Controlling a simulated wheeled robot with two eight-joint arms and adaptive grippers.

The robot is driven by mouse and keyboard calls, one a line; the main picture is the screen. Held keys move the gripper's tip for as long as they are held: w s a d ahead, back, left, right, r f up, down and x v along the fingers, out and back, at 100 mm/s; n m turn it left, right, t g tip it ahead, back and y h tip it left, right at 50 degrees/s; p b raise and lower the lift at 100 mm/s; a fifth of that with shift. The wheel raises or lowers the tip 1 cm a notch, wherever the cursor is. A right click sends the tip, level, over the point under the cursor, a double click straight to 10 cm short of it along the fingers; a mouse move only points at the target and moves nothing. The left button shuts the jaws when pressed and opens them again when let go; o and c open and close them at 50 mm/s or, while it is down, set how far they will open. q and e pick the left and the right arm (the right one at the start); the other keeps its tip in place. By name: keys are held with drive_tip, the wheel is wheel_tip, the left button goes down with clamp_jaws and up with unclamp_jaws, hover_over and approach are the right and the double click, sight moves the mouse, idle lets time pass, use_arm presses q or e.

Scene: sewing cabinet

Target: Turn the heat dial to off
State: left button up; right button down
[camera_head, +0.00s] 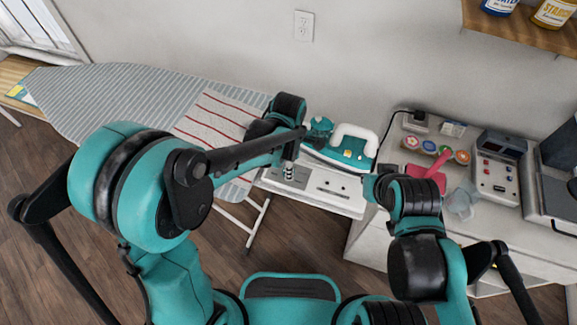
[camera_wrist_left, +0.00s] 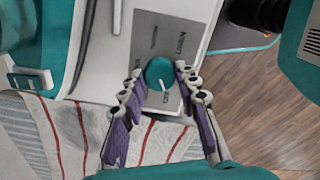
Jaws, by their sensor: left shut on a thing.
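The heat dial (camera_wrist_left: 160,73) is a round teal knob with a white pointer line, set on a grey panel (camera_wrist_left: 152,38) with dark lettering too small to read surely. In the left wrist view the pointer runs toward the lower part of the dial. My left gripper (camera_wrist_left: 161,75) has its fingers on both sides of the dial and is shut on it. In the head view my left gripper (camera_head: 289,168) is over the grey panel of the white ironing station (camera_head: 325,192); the dial is hidden there. My right arm is at the right, with its gripper not discernible.
A teal and white iron (camera_head: 350,148) stands on the station's back part. The striped ironing board (camera_head: 120,98) with a red-lined cloth (camera_head: 215,118) lies left.

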idle(0.3)
use_arm(q)
drive_tip(key=o, duration=1.2)
drive_tip(key=shift+c, duration=0.2)
wheel_tip(320, 180, up, 12)
drive_tip(key=s+a+m+t, duration=0.3)
drive_tip(key=s+a+m, duration=0.2)
drive_tip(key=a+m, duration=0.3)
drive_tip(key=s+a+m+t, duration=0.4)
drive_tip(key=a+m, duration=0.4)
drive_tip(key=m, duration=0.3)
drive_tip(key=shift+s, duration=0.55)
